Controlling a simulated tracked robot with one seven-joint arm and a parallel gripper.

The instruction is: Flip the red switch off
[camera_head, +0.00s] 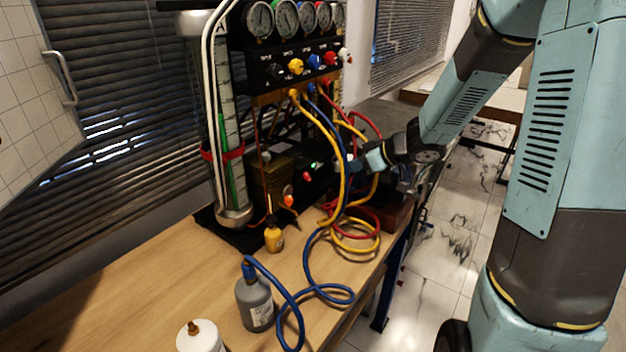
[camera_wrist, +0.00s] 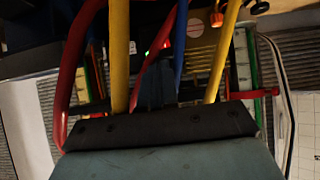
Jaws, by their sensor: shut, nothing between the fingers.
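The gauge rig's lower black panel (camera_head: 322,182) stands on the wooden bench. It carries a small red lit spot (camera_head: 307,176) and a green lit spot (camera_head: 313,164). I cannot tell which small part is the red switch or its position. In the wrist view a small red-green glow (camera_wrist: 166,43) shows beyond the fingers. My gripper (camera_head: 347,164) is at the rig's right side, close to the panel, behind the hoses. Its dark fingers (camera_wrist: 157,86) are shut and empty, pointing toward the panel. Whether they touch it is unclear.
Yellow (camera_head: 345,190), blue (camera_head: 313,243) and red hoses hang in front of the panel and cross close to my fingers. A grey bottle (camera_head: 255,305), a white canister (camera_head: 200,338) and a small yellow bottle (camera_head: 273,238) stand on the bench (camera_head: 130,295). Its front left is clear.

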